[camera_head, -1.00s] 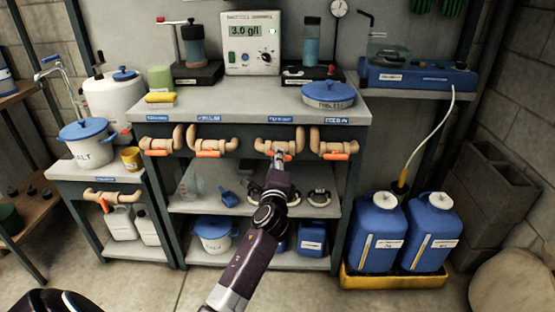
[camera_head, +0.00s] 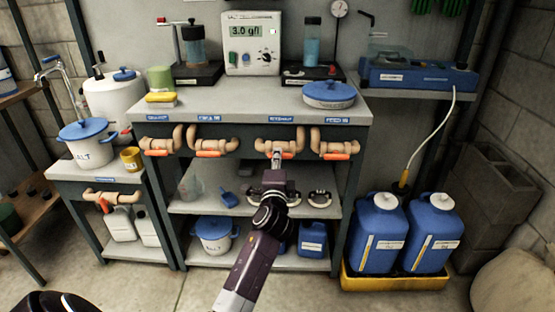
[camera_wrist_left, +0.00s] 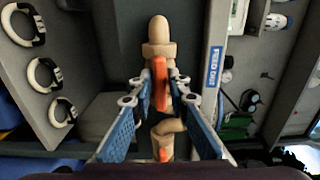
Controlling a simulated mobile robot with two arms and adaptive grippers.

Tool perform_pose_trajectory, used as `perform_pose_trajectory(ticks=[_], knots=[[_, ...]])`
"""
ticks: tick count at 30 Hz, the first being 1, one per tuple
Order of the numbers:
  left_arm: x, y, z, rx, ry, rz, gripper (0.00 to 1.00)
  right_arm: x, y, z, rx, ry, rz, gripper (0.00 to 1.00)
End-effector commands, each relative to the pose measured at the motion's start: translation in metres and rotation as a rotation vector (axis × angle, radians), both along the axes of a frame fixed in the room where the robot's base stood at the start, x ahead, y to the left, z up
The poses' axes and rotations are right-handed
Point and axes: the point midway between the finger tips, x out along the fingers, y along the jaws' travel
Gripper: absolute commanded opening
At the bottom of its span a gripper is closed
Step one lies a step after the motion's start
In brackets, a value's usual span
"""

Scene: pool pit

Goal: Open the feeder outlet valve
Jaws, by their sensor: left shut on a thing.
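The feeder outlet valve is the third beige pipe valve (camera_head: 262,145) from the left under the main bench's top edge. A blue label (camera_wrist_left: 214,66), reading "FEED OU" with its end unclear, sits beside it in the wrist view. Its orange lever (camera_wrist_left: 160,82) lies roughly along the pipe, slightly tilted. My left gripper (camera_head: 277,155) is at this valve. In the wrist view, my left gripper's two blue-sided fingers (camera_wrist_left: 163,92) are around the lever, shut on it. In the head view the gripper hides part of the lever. My right gripper is in neither view.
Similar valves with orange levers stand close on both sides, at left (camera_head: 208,147) and right (camera_head: 334,149). The bench top (camera_head: 225,98) is above the gripper, and a shelf (camera_head: 235,207) lies below. Blue canisters (camera_head: 380,235) stand in a yellow tray at right.

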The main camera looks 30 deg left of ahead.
Motion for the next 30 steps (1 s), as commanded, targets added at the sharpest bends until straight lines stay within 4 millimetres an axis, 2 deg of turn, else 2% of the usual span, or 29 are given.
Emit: perform_pose_trajectory(ticks=[3,4,8,16,20,23,30], knots=[[0.000,0.000,-0.002,-0.002,0.003,0.001,0.00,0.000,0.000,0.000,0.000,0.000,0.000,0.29],[0.000,0.000,-0.002,-0.002,0.003,0.001,0.17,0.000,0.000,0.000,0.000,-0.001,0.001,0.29],[0.000,0.000,-0.002,-0.002,0.003,0.001,0.29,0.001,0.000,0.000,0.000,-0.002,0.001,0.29],[-0.001,-0.001,-0.001,0.000,0.001,0.000,0.29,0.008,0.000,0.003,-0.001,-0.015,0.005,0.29],[-0.009,-0.006,-0.002,0.000,0.002,0.000,0.29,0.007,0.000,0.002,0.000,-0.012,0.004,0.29],[-0.022,-0.014,-0.002,0.000,0.002,-0.001,0.29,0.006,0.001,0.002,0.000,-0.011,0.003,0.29],[-0.066,-0.040,-0.002,-0.002,0.003,-0.001,0.29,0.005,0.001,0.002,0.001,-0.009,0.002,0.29]])
